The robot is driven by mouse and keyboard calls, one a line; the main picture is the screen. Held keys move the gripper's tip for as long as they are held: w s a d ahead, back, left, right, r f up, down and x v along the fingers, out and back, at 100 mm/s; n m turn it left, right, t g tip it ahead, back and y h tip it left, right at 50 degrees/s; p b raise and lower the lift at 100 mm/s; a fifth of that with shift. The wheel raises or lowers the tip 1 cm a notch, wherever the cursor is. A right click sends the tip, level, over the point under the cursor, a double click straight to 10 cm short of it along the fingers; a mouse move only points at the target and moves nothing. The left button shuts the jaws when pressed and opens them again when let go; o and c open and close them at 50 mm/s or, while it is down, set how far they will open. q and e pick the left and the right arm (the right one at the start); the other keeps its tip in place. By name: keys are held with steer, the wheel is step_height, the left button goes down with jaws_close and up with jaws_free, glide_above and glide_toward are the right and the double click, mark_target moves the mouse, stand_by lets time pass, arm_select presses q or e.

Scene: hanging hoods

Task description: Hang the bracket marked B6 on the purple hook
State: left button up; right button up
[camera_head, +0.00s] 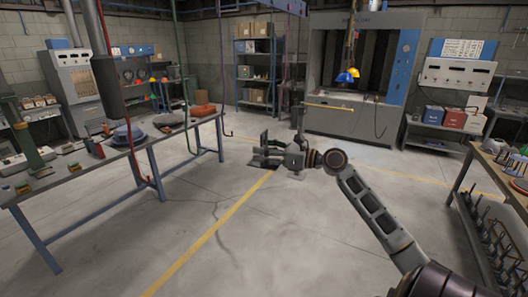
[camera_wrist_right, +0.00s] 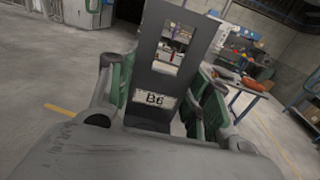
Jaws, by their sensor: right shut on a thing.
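My right gripper (camera_head: 268,152) is in the middle of the head view, held out over open floor. It is shut on the bracket marked B6 (camera_head: 264,138), a dark flat plate. In the right wrist view, the bracket (camera_wrist_right: 159,72) stands up between the green-padded fingers (camera_wrist_right: 160,105), with a rectangular window above its white B6 label. Several thin coloured rods hang from above; one reddish-purple rod (camera_head: 222,70) ends in a small hook left of the gripper. My left gripper is out of view.
A long workbench (camera_head: 75,190) with parts stands at the left. A rack table (camera_head: 462,190) is at the right. Shelving (camera_head: 256,72) and a large grey booth (camera_head: 340,120) stand at the back. The floor between the benches is clear.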

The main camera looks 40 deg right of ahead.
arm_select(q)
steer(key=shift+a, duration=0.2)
arm_select(e)
steer(key=shift+w+a+r, duration=0.1)
steer(key=shift+w+a, duration=0.1)
steer(key=shift+w, duration=0.25)
steer(key=shift+d+b+x, duration=0.2)
steer(key=shift+b+x, duration=0.55)
steer(key=shift+x, duration=0.95)
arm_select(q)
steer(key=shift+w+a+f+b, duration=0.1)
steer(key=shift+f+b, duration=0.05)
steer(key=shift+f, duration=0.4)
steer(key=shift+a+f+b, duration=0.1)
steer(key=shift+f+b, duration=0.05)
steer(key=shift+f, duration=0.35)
arm_select(e)
steer(key=x, duration=0.4)
steer(key=shift+w+d+f, duration=0.1)
steer(key=shift+d+f, duration=0.1)
steer(key=shift+d, duration=0.1)
arm_select(q)
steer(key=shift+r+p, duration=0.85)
steer(key=shift+p, duration=0.05)
arm_select(e)
steer(key=shift+w+a, duration=0.2)
steer(key=shift+w, duration=0.1)
